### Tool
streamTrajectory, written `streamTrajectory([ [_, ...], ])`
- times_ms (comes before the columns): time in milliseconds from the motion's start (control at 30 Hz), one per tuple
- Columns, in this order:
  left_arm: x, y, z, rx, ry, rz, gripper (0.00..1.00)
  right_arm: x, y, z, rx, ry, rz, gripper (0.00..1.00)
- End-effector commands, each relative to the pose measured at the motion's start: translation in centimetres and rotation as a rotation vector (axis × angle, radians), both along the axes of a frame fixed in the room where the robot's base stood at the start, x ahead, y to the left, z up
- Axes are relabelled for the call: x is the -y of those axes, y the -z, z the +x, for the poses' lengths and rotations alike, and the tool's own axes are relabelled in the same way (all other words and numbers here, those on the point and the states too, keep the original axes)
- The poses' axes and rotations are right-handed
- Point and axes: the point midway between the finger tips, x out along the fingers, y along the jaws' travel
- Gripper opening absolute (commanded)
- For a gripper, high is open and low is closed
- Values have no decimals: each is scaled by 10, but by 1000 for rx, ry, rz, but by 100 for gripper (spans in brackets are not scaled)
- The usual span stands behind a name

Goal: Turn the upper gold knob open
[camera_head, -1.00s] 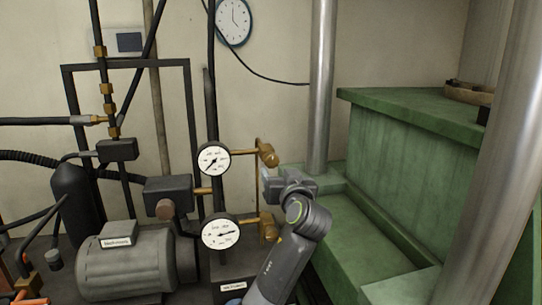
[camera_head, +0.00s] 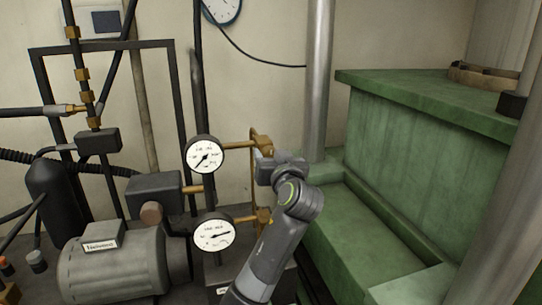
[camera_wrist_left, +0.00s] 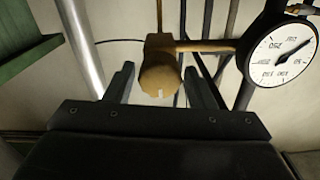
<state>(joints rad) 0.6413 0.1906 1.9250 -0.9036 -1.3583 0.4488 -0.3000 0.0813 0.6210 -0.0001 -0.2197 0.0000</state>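The upper gold knob (camera_head: 264,149) sits at the end of a brass pipe right of the upper gauge (camera_head: 204,156) in the head view, partly covered by my left gripper (camera_head: 266,164). In the left wrist view the knob (camera_wrist_left: 158,78) shows large, with a small pale mark on its face. It lies between the two dark fingers of my left gripper (camera_wrist_left: 160,72), with a gap on each side. The gripper is open, and I cannot tell how deep the knob sits between the fingers. My right gripper is not in view.
The lower gold knob (camera_head: 264,215) and lower gauge (camera_head: 214,233) are just below, close to my left arm. A metal post (camera_head: 317,80) stands behind at the right, beside a green block (camera_head: 420,130). A grey motor (camera_head: 112,262) is at lower left.

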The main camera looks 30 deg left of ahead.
Motion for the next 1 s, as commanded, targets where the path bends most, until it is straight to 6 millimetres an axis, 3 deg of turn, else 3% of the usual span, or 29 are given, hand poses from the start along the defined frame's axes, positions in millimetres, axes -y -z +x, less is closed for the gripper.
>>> streamTrajectory([
  [33, 0, 0, 0, 0, 0, 0, 43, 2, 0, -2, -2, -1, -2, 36],
  [267, 0, 0, 0, -1, 0, 0, 15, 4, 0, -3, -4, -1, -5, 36],
  [667, 0, 3, 0, 44, 0, -38, 15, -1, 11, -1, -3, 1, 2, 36],
  [1000, 0, 6, 0, 236, 1, -198, 15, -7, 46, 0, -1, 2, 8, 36],
])
